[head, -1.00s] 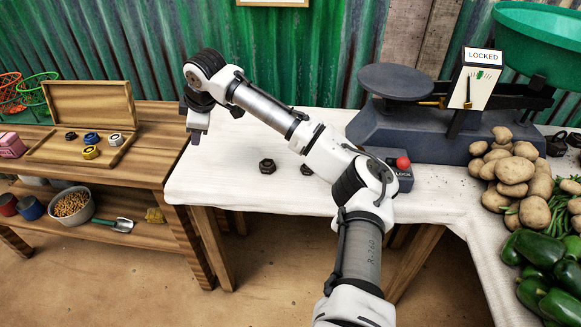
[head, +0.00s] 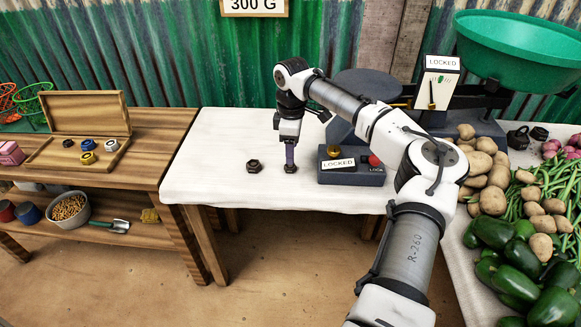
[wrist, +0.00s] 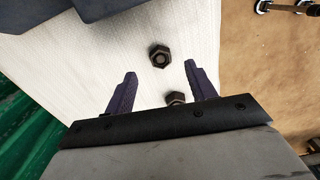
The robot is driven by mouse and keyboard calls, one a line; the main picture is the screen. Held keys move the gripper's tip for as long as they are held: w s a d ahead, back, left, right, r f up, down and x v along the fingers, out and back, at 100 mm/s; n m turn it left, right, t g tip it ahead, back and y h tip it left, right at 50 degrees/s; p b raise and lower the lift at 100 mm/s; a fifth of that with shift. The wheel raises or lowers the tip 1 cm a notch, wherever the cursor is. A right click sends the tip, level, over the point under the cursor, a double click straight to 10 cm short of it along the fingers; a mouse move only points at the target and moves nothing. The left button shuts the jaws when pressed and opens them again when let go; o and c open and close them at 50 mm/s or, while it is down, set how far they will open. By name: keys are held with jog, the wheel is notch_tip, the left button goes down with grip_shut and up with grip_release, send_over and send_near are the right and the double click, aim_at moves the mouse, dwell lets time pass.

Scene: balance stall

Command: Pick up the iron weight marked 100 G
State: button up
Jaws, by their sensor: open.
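Two dark hexagonal iron weights stand on the white tabletop. The left weight (head: 254,165) is clear of my gripper in the head view. The right weight (head: 291,168) is right at my fingertips. My gripper (head: 290,157) points down over it with its jaws open and empty. In the wrist view one weight (wrist: 160,56) sits just ahead of the fingertips, roughly midway between them (wrist: 160,70). The other weight (wrist: 175,98) shows closer to the gripper body, which partly hides it. No marking is readable on either weight, so I cannot tell which is 100 G.
A grey lock box (head: 350,176) with a red button, "LOCKED" sign and brass piece stands right of the weights. The balance (head: 470,128) behind also reads "LOCKED". Potatoes and green peppers (head: 495,232) fill the right. A side table (head: 150,150) holds a wooden weight box.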

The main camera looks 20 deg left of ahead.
aim_at(290, 167)
jog(key=shift+d+f+p, duration=0.15)
jog(key=shift+f+p, duration=0.2)
jog(key=shift+f, duration=2.4)
jog(key=c, duration=1.1)
jog(key=shift+r, duration=0.15)
